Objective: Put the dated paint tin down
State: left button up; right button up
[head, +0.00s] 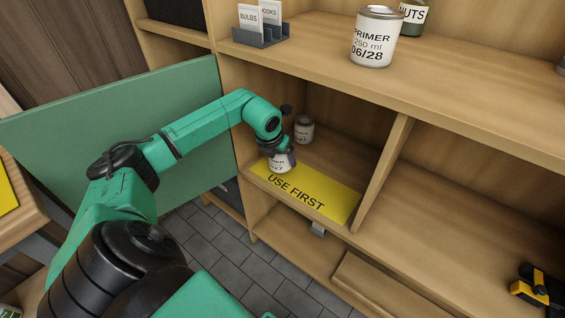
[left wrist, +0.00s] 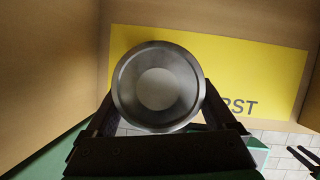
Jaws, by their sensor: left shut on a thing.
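My left gripper (head: 284,156) is shut on a small white-labelled paint tin (head: 279,164) in the lower left compartment. The print on its label is too small to read. The tin is upright at the left end of the yellow USE FIRST strip (head: 316,202); I cannot tell whether it touches the strip. In the left wrist view the round grey lid of the tin (left wrist: 158,88) sits between the two dark fingers of the gripper (left wrist: 158,112), with the yellow strip (left wrist: 255,70) behind it.
A second small tin (head: 304,129) stands farther back in the compartment. A divider (head: 384,170) bounds it on the right. A larger primer tin marked 06/28 (head: 372,45) stands on the shelf above, near a card holder (head: 262,35). A green door panel (head: 120,120) stands open at left.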

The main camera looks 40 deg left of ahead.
aim_at(282, 161)
pick_arm(q)
jog(key=x, duration=0.3)
jog(key=shift+w+b, duration=0.15)
jog(key=shift+b, duration=0.2)
jog(key=shift+f, duration=0.3)
pick_arm(e)
jog(key=shift+w+a+r, duration=0.15)
jog(key=shift+w+r, duration=0.05)
jog(key=shift+r, duration=0.6)
pick_arm(q)
jog(key=shift+f, duration=0.1)
pick_arm(e)
jog(key=shift+r, duration=0.15)
pick_arm(q)
jog(key=o, duration=1.5)
pick_arm(e)
jog(key=shift+r, duration=0.1)
pick_arm(q)
jog(key=shift+r, duration=0.4)
jog(key=p+v, duration=0.1)
jog(key=v, duration=1)
jog(key=shift+s+r+p, duration=0.15)
jog(key=shift+s+p, duration=0.05)
jog(key=shift+p, duration=0.15)
pick_arm(e)
jog(key=f, duration=0.1)
jog(key=s+f, duration=0.1)
jog(key=f, duration=0.1)
jog(key=d+f, duration=0.1)
jog(key=shift+s+f, duration=0.2)
